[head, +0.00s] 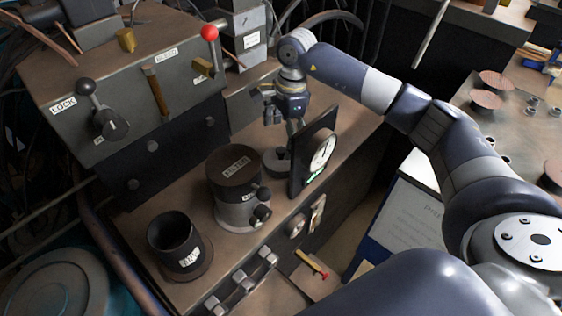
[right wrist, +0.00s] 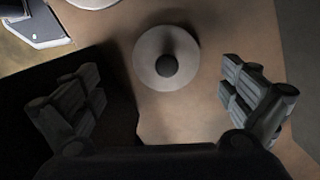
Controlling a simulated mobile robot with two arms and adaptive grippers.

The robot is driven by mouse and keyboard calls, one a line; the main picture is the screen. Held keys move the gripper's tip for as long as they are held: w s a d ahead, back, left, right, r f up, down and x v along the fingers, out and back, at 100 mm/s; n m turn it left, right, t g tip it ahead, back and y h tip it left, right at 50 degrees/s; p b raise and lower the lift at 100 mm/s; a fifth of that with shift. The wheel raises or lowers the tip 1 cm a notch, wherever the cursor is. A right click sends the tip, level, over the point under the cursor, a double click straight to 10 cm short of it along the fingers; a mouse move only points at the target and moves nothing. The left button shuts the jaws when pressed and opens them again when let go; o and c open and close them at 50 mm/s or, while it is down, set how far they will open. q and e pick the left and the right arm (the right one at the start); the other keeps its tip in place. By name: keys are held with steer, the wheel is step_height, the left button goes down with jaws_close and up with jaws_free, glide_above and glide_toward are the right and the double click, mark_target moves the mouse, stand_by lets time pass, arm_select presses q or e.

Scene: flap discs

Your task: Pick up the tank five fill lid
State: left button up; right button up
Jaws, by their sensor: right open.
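A small round grey lid (head: 274,164) with a dark knob lies on the brown bench top behind a black upright gauge panel, which hides part of it. I can read no label on it, so I cannot confirm that it is the tank five fill lid. In the right wrist view the lid (right wrist: 147,68) lies flat, its round knob (right wrist: 166,65) facing the camera. My right gripper (head: 294,126) is just above and behind it, pointing down. Its fingers are wide apart and empty, with the lid ahead between them in the wrist view (right wrist: 165,100). My left gripper is not in view.
The gauge panel (head: 299,168) stands close to the lid and gripper. A labelled grey canister (head: 235,205) and an open black cup (head: 174,235) stand to the left. A lever box (head: 130,75) is behind.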

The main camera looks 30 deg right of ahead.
mark_target(282, 151)
steer(key=f, duration=0.4)
steer(key=f+p, duration=0.1)
steer(key=f, duration=0.2)
steer(key=shift+w, duration=0.4)
steer(key=c, duration=1.1)
steer(key=shift+s+a, duration=0.1)
steer(key=shift+s, duration=0.2)
steer(key=shift+c, duration=1.2)
